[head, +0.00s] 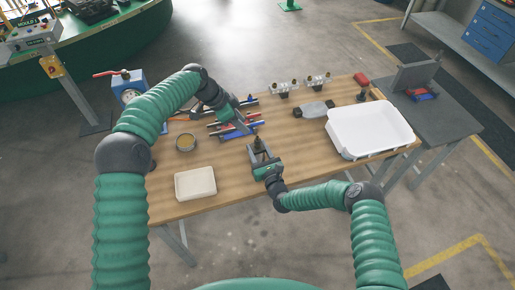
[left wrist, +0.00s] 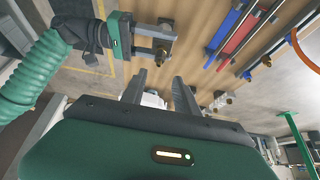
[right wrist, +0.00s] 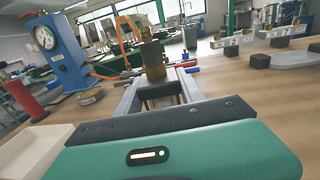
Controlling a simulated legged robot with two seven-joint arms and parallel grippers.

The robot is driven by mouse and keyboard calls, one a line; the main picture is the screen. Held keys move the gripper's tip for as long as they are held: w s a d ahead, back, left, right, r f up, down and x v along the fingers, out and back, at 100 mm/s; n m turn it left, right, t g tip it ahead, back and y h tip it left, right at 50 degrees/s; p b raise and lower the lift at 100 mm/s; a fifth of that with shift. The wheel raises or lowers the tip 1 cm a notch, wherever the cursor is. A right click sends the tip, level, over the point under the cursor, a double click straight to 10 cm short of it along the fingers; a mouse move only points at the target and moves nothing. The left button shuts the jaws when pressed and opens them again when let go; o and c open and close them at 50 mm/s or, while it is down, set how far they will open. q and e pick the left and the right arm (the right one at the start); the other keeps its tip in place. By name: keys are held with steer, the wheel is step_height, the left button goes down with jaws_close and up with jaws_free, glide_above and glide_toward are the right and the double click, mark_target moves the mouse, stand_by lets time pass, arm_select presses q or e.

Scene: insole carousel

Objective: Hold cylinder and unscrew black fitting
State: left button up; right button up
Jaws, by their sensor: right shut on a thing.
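The left wrist view also shows the cylinder (left wrist: 158,40) from above, at the upper left. My left gripper (left wrist: 160,88) has its fingers apart with nothing between them. In the head view my left gripper (head: 238,120) is above the table, behind and left of the cylinder.
Red and blue bars (left wrist: 232,30) lie near my left gripper. A white tray (head: 370,132) stands at the right, a cream box (head: 195,183) at the front left and a round tin (head: 186,142) behind it. Metal manifolds (head: 285,90) stand at the back edge.

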jaws_close()
arm_select(q)
steer(key=shift+o, duration=0.6)
steer(key=m+t+h, duration=0.2)
steer(key=m+t, duration=0.2)
steer(key=m, duration=3.1)
glide_toward(256, 140)
steer(key=w+d, duration=0.1)
steer(key=d, duration=0.1)
steer(key=w+d+f+n, duration=0.1)
steer(key=f, duration=0.1)
steer(key=w+d+f+n, duration=0.1)
steer(key=f, duration=0.1)
steer(key=w+d+f+n, duration=0.1)
steer(key=d+f, duration=0.1)
steer(key=f, duration=0.1)
steer(key=shift+w, duration=0.3)
